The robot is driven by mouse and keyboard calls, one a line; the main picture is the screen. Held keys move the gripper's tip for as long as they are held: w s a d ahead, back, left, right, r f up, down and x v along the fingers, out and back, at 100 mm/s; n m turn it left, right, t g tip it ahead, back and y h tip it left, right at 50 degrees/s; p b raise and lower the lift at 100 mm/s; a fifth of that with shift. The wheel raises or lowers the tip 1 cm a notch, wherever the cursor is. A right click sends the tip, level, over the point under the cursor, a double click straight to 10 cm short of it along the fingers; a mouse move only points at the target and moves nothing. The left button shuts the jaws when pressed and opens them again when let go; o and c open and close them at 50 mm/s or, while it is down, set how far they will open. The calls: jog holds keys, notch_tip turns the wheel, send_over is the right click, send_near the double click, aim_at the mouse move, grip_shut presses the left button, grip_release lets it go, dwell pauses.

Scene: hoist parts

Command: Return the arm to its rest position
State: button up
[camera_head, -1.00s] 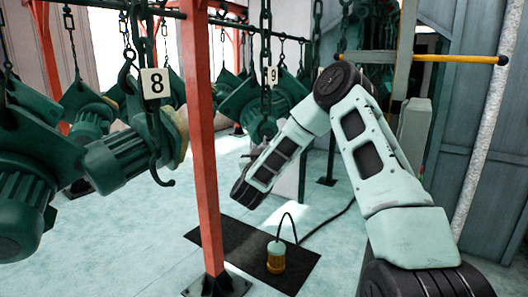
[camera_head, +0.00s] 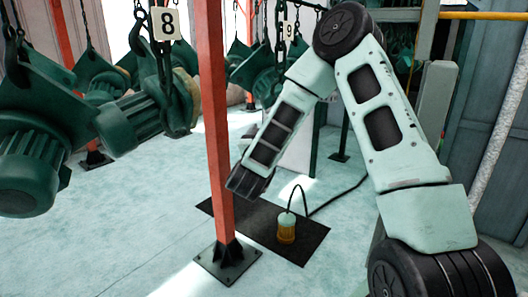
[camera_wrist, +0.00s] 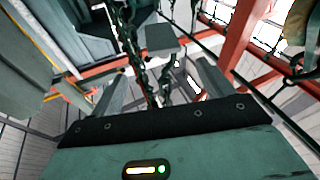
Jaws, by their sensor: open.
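My arm, pale green with dark panels, fills the right of the head view. Its elbow is at the top, and the forearm slopes down to the left, ending in a dark wrist close to the red post (camera_head: 214,130). My gripper is not clear in the head view. In the wrist view my gripper (camera_wrist: 160,74) shows two grey fingers spread apart. Nothing is seen held between them. A dark chain (camera_wrist: 133,45) shows beyond and between the fingers; its distance from them cannot be told.
A yellow bar (camera_head: 478,15) is at upper right. The pale floor at front left is clear.

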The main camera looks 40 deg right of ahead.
jog(key=b+v, duration=0.3)
jog(key=v, duration=0.3)
jog(key=w+a+f+n+t+y, duration=0.2)
jog(key=a+n+y, duration=0.1)
jog(key=a+y, duration=0.35)
jog(key=w+a+f+n+t+y, duration=0.1)
jog(key=w+a+n+t+y, duration=0.15)
jog(key=a+y, duration=0.4)
jog(key=s+a+f+n+g+y, duration=0.2)
jog(key=a+y, duration=0.1)
jog(key=a, duration=0.4)
jog(key=s+a+f+n+g+y, duration=0.2)
jog(key=a+n+y, duration=0.1)
jog(key=a, duration=0.4)
jog(key=s+a+f+n+g+y, duration=0.1)
jog(key=s+a+f+n+g, duration=0.1)
jog(key=s+a+g, duration=0.35)
jog(key=s+a+f+n+g+y, duration=0.1)
jog(key=s+a+f+n+g, duration=0.1)
jog(key=s, duration=0.7)
jog(key=s+d+n+g+h, duration=0.1)
jog(key=s+d+g, duration=0.1)
jog(key=s, duration=0.5)
jog(key=s+d+n+g+h, duration=0.1)
jog(key=s+d+g+h, duration=0.1)
jog(key=s, duration=0.5)
jog(key=shift+d+n+g, duration=0.35)
jog(key=shift+d+g, duration=0.15)
jog(key=shift+d, duration=0.05)
